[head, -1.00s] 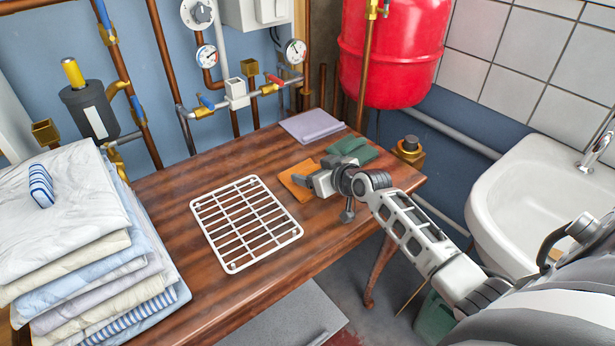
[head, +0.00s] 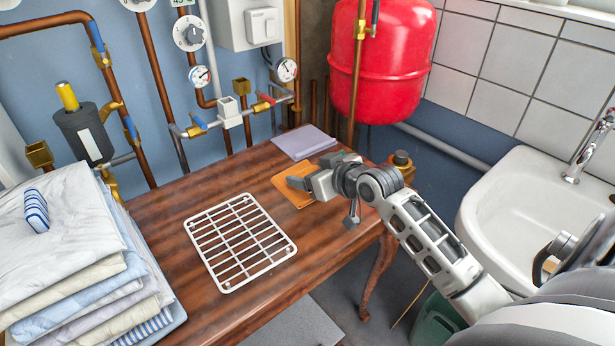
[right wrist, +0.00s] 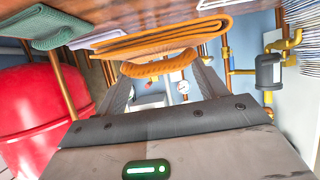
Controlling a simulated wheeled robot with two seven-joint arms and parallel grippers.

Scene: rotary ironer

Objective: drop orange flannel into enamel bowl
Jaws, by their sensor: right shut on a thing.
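The orange flannel (head: 290,194) is a folded cloth at the right part of the wooden table in the head view. My right gripper (head: 298,184) is shut on its near fold, at the flannel's right side. In the right wrist view the flannel (right wrist: 165,45) stretches out beyond the fingertips (right wrist: 158,72), with a fold pinched between them. The flannel looks at most slightly above the table top; the gap is hard to judge. No enamel bowl can be made out in these frames. My left gripper is out of view.
A white wire rack (head: 240,241) lies on the table (head: 165,215). A lilac cloth (head: 303,142) lies behind the flannel. A green cloth (right wrist: 45,27) shows in the right wrist view. Folded linen (head: 75,260) is stacked at left; a white sink (head: 525,200) stands at right.

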